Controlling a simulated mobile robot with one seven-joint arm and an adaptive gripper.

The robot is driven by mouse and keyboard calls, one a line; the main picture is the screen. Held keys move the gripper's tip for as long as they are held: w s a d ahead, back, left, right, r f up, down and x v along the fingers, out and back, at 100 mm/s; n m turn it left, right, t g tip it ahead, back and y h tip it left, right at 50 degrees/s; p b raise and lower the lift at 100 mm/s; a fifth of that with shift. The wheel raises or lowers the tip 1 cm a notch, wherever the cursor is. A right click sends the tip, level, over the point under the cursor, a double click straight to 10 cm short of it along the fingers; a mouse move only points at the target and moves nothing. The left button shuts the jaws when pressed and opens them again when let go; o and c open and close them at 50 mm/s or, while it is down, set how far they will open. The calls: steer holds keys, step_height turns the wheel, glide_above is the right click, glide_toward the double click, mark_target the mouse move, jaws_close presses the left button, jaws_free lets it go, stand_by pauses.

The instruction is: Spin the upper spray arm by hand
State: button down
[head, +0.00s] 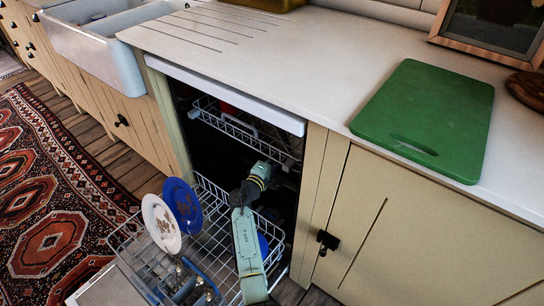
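The dishwasher (222,90) stands open under the counter. Its upper rack (240,124) is inside near the top of the opening, with something red in it. I cannot make out the upper spray arm; the space under the upper rack is dark. My arm reaches over the lower rack (128,236) into the opening. Its end, at my gripper (262,170), is just below the upper rack's front edge. I cannot make out the fingers, nor whether they touch anything.
The lower rack is pulled out and holds a blue plate (183,206), a white patterned plate (160,223) and other dishes beside my arm. The worktop (300,50) above carries a green cutting board (428,115). A closed cabinet (400,235) is on the right.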

steer(key=w+d+b, duration=0.1)
steer(key=d+b, duration=0.2)
steer(key=d, duration=0.4)
steer(key=shift+w+b, duration=0.3)
